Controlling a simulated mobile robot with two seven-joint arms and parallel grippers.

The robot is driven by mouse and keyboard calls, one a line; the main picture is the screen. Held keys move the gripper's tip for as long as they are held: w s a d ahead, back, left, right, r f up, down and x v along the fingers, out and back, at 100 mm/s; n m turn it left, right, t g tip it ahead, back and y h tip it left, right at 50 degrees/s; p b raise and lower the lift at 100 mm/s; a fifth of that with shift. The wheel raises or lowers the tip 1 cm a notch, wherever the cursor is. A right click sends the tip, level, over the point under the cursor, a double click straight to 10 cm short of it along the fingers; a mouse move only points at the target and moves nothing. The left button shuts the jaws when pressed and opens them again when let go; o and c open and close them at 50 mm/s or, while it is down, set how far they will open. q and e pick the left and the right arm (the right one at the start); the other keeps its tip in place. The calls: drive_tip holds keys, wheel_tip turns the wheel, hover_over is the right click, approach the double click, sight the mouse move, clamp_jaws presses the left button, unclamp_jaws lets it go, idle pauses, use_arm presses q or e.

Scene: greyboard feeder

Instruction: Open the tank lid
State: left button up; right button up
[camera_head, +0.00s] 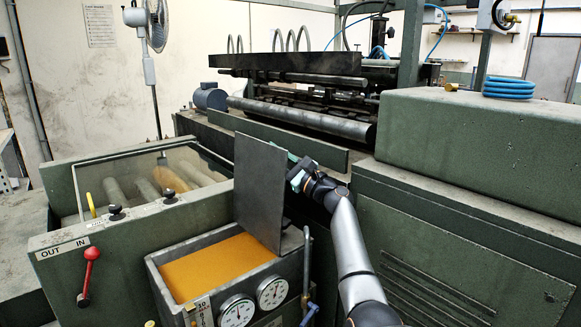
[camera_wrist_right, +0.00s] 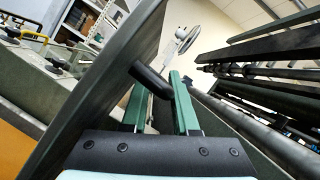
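The tank (camera_head: 290,268) is a grey open-topped box with orange contents (camera_head: 216,266). Its lid (camera_head: 259,190), a flat dark grey plate, stands about upright at the tank's right side. My right gripper (camera_head: 296,170) is at the lid's upper right edge, on the side facing away from the orange contents. In the right wrist view, the lid (camera_wrist_right: 95,85) slants along the left and a short black handle (camera_wrist_right: 150,80) sticks out from it. The green fingers (camera_wrist_right: 160,90) are apart with a gap between them, and the handle crosses over the left one. My left gripper is not in view.
Two dial gauges (camera_head: 254,302) are on the tank's front. A red lever (camera_head: 87,275) stands on the panel at left. A green machine housing (camera_head: 480,145) fills the right side. Rollers (camera_head: 300,120) lie behind the lid.

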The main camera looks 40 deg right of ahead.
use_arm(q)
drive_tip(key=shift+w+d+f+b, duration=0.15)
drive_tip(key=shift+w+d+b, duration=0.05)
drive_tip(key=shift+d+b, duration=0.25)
use_arm(e)
drive_tip(key=v, duration=1.1)
drive_tip(key=shift+s, duration=0.35)
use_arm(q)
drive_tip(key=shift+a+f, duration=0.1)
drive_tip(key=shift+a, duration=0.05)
use_arm(e)
drive_tip(key=shift+f, duration=0.15)
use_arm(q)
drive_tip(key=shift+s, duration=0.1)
use_arm(e)
drive_tip(key=shift+f, duration=0.1)
